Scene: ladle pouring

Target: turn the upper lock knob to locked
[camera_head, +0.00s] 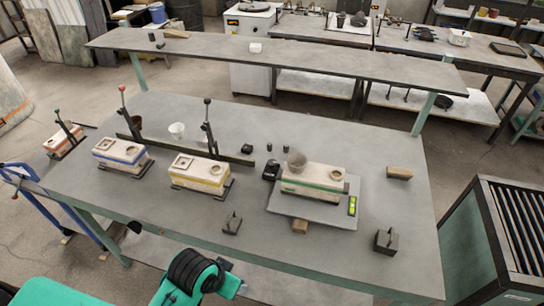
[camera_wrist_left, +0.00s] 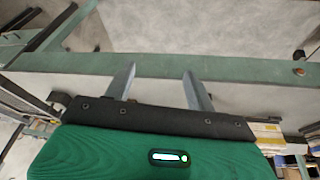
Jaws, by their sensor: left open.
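I cannot make out a lock knob for certain in either view. Two upright levers stand on the bench, one with a red ball top (camera_head: 122,88) and one with a black ball top (camera_head: 207,101). My left gripper (camera_wrist_left: 160,84) is open, with its two grey fingers apart and nothing between them. In the wrist view it faces the green edge beam (camera_wrist_left: 180,69) of the bench. In the head view my green left arm is at the bottom, in front of the bench's near edge, and its fingers are hard to make out. My right gripper is not in view.
Bench moulds banded blue (camera_head: 121,154), yellow (camera_head: 200,173) and green (camera_head: 313,182) stand on the grey bench (camera_head: 375,255). The green-banded one is on a plate with a level (camera_head: 352,206). Dark blocks (camera_head: 386,242) (camera_head: 232,223) lie near the front. A slatted cabinet (camera_head: 500,235) is at right.

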